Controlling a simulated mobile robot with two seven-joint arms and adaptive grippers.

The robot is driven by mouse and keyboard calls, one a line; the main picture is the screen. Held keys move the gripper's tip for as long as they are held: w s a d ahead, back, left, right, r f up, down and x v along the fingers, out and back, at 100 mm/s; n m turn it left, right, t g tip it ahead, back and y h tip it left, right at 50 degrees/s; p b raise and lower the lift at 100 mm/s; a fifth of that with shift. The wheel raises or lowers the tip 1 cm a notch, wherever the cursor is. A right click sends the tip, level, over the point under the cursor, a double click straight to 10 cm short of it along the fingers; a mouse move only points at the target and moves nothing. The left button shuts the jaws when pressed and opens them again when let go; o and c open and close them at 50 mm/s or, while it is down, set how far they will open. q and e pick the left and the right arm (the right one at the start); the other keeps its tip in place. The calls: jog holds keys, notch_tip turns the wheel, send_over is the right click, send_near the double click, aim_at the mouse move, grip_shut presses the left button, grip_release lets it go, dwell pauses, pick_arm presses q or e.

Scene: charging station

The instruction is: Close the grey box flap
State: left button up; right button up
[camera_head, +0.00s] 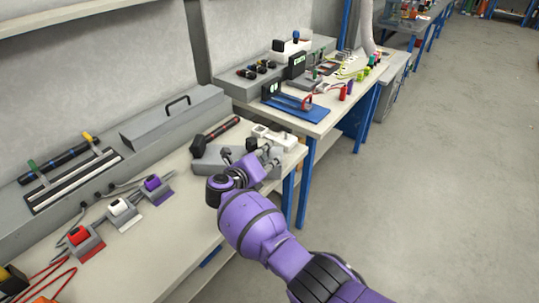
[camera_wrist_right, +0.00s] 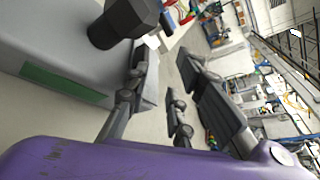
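A long grey box (camera_head: 60,205) runs along the back of the near workbench. Its raised grey cover (camera_head: 172,126) carries a black handle (camera_head: 177,103); whether this cover is the flap, and whether it is fully shut, I cannot tell. My right gripper (camera_head: 268,154) is at the bench's right end, right of the handle and apart from it, beside a smaller grey block (camera_head: 210,160). In the right wrist view, the gripper (camera_wrist_right: 165,62) has its fingers spread with nothing between them. A grey body with a green strip (camera_wrist_right: 62,82) lies left of the fingers. My left gripper is out of view.
A black hammer-like tool (camera_head: 215,134) and a white piece (camera_head: 276,137) lie near my right gripper. Purple, white and red connectors (camera_head: 155,186) sit on holders at the bench's left. A second bench (camera_head: 325,118) with tools stands behind. The floor (camera_head: 455,190) at right is clear.

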jog(key=shift+x, duration=0.9)
jog(key=shift+w+d+f, duration=0.1)
jog(key=shift+w, duration=0.05)
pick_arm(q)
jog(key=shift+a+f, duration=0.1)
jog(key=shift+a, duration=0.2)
pick_arm(e)
jog(key=shift+c, duration=0.3)
grip_shut()
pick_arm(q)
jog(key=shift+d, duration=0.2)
